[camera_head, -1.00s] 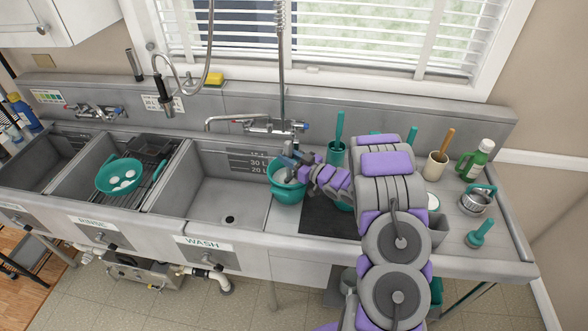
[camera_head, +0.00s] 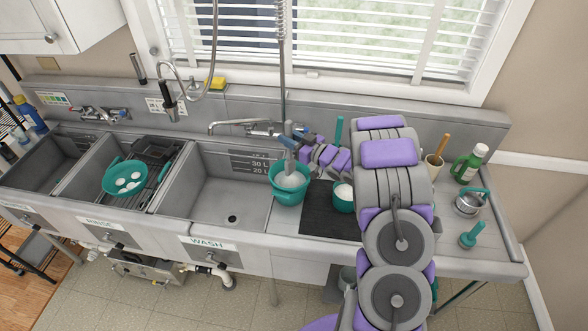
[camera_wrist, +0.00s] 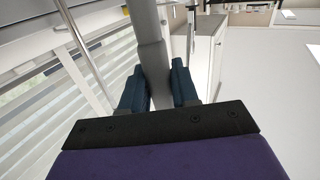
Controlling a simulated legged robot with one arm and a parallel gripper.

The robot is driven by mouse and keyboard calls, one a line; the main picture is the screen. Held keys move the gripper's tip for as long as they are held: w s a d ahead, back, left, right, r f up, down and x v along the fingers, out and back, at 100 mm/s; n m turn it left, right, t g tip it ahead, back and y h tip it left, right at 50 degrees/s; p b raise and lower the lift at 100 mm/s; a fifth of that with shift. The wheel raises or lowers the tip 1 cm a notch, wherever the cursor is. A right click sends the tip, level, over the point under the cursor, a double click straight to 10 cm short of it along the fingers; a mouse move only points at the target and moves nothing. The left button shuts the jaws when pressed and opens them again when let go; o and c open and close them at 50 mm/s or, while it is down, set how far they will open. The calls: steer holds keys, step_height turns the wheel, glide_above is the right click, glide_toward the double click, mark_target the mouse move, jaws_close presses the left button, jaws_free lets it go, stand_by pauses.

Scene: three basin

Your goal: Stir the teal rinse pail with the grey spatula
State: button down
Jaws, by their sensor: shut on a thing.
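The teal pail (camera_head: 288,196) stands at the right edge of the wash basin, with pale grey-white contents at its mouth. My gripper (camera_head: 290,143) is above the pail and shut on the grey spatula (camera_head: 289,161), which stands nearly upright with its lower end in or just over the pail's mouth. I cannot tell how deep it reaches. In the wrist view the two dark blue fingers (camera_wrist: 160,88) close on the grey handle (camera_wrist: 148,35). The pail is not seen there.
A teal pot with white contents (camera_head: 343,198) sits on a dark mat (camera_head: 322,215) right of the pail. A teal bowl with white pieces (camera_head: 112,188) lies in the rinse basin. A hanging hose (camera_head: 283,60) and faucet (camera_head: 240,124) are behind. The wash basin (camera_head: 205,200) is empty.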

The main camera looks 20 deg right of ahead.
mark_target(292, 125)
steer(key=r, duration=0.1)
steer(key=r+p, duration=0.1)
steer(key=r, duration=0.1)
steer(key=r+p, duration=0.1)
steer(key=shift+d+r, duration=0.25)
steer(key=shift+r, duration=0.1)
steer(key=shift+r+p, duration=0.2)
steer(key=shift+p, duration=0.1)
steer(key=shift+a, duration=0.1)
